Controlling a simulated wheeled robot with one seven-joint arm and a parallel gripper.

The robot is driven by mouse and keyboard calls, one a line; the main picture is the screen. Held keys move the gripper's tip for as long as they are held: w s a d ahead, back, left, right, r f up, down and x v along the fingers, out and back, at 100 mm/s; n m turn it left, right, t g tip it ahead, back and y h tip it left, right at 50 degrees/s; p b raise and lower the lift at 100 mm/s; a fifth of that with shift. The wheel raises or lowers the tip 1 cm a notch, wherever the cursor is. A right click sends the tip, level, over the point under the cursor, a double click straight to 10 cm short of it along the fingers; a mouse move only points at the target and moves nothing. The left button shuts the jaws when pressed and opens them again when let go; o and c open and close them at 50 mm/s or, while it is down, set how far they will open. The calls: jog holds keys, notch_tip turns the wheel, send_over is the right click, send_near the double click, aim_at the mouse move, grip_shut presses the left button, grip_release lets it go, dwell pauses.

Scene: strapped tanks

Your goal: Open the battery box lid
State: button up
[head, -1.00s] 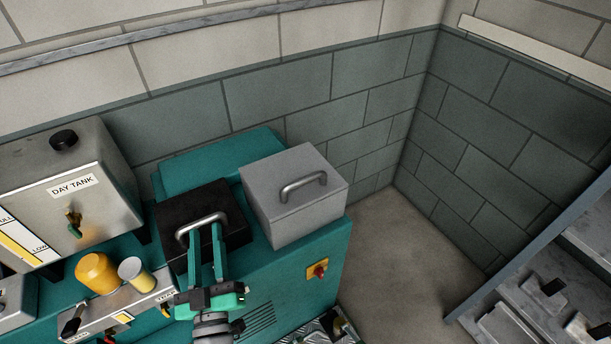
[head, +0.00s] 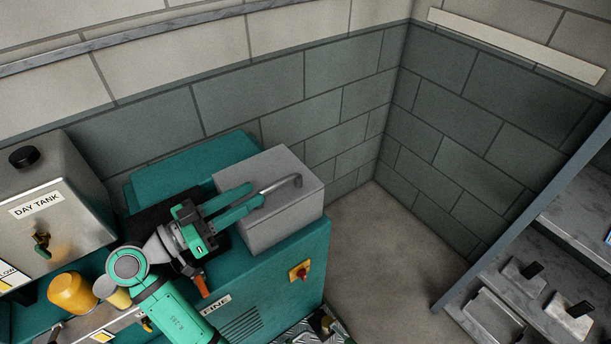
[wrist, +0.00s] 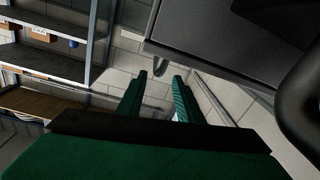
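Two lidded boxes stand side by side on the teal cabinet; which one is the battery box is not marked. In the wrist view the fingers (wrist: 160,78) are apart, with a dark box (wrist: 225,50) above right and a curved dark bar (wrist: 300,105) close by.
The steel day tank (head: 52,195), a yellow container (head: 72,292) and a pale cup (head: 112,292) are on the left. A red knob (head: 301,272) is on the cabinet (head: 285,290). A shelf unit (head: 560,215) stands right, with clear floor (head: 375,245) between.

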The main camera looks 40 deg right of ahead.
aim_at(288, 176)
jog(key=shift+s+d+f+g, duration=0.2)
jog(key=shift+d+g, duration=0.05)
jog(key=shift+g, duration=0.05)
jog(key=d, duration=1)
jog(key=shift+s+d, duration=0.25)
jog(key=shift+s, duration=0.1)
grip_shut()
